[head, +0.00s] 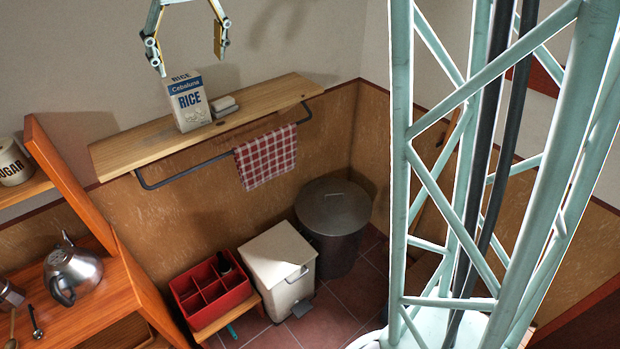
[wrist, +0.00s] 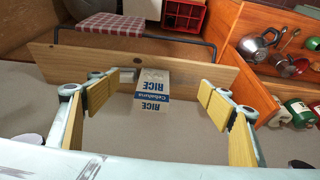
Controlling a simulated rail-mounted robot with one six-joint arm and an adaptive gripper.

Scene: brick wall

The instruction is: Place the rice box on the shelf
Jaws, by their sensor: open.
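The rice box (head: 187,103), white and blue with "RICE" lettering, stands upright on the wooden wall shelf (head: 130,148). In the wrist view the rice box (wrist: 153,91) shows upside down on the shelf (wrist: 80,68), between and beyond the fingers. My gripper (head: 188,55) is open and empty, above the box and apart from it. In the wrist view my gripper (wrist: 158,105) has its wood-coloured finger pads spread wide on both sides of the box.
A small pale object (head: 224,106) lies on the shelf right beside the box. A checked towel (head: 266,157) hangs on the rail below. An orange cabinet with a kettle (head: 73,272) stands at left. A red crate (head: 211,290) and bins are below. The shelf's right part is clear.

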